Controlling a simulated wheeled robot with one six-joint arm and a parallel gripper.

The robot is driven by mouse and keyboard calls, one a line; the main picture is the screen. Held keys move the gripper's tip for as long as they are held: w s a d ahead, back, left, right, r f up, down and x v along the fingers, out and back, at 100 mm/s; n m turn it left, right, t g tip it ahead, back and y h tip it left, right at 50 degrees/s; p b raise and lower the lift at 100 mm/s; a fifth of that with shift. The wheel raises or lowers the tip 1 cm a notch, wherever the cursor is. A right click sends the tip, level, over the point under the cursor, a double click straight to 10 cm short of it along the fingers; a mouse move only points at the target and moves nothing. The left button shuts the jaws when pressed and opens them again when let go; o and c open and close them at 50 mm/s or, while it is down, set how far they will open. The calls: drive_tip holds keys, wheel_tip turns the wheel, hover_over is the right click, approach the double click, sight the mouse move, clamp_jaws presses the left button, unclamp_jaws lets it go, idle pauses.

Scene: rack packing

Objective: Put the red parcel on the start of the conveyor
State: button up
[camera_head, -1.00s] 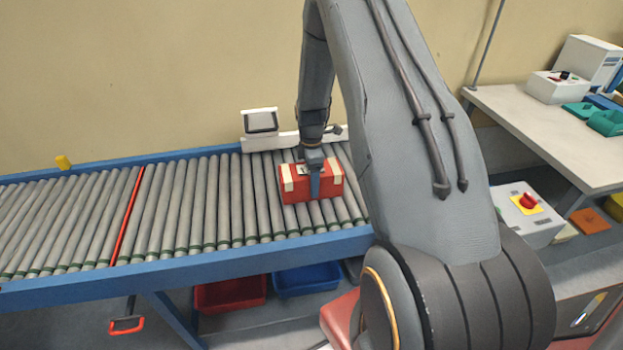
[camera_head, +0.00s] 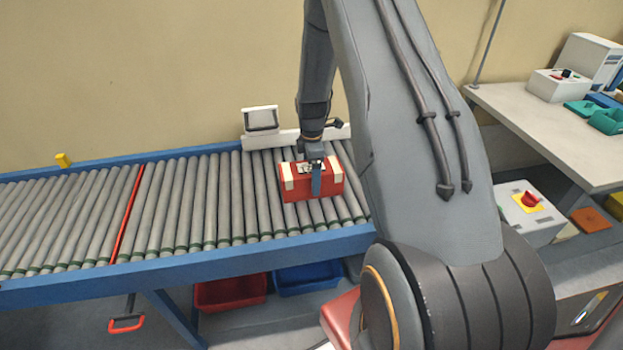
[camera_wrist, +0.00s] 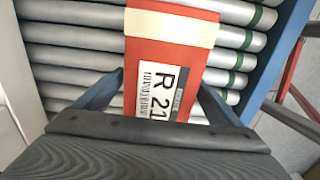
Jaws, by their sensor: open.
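The red parcel (camera_head: 328,187) has cream bands near its ends and a white label on top. It rests on the grey rollers of the conveyor (camera_head: 190,205), near the conveyor's right end as far as my arm lets me see. In the wrist view the parcel (camera_wrist: 168,52) shows its label "R 21" close in front of my gripper. My gripper (camera_head: 316,178) is at the parcel's top. Its blue fingers are open, one on each side of the parcel in the wrist view (camera_wrist: 160,92). Whether they touch its sides I cannot tell.
A red line (camera_head: 128,213) crosses the rollers further left. A white scanner-like box (camera_head: 262,119) stands at the conveyor's back edge. A red bin (camera_head: 230,292) and a blue bin (camera_head: 307,278) sit below. A table (camera_head: 530,120) stands at right. The rollers left of the parcel are clear.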

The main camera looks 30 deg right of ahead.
wheel_tip(320, 180, up, 10)
drive_tip(key=b, duration=0.2)
drive_tip(key=shift+f+b, duration=0.25)
drive_tip(key=shift+b, duration=0.1)
drive_tip(key=shift+a+r, duration=0.1)
drive_tip(key=shift+r, duration=0.45)
drive_tip(key=s+a+r+m, duration=0.3)
drive_tip(key=s+a+m, duration=0.4)
drive_tip(key=s, duration=0.4)
drive_tip(key=s+a+r+m+t, duration=0.1)
drive_tip(key=s+a+r+m, duration=0.3)
drive_tip(key=s+a+m, duration=0.3)
drive_tip(key=s+a, duration=0.3)
drive_tip(key=s, duration=0.1)
drive_tip(key=shift+s+r+m, duration=0.15)
drive_tip(key=shift+s+m, duration=0.25)
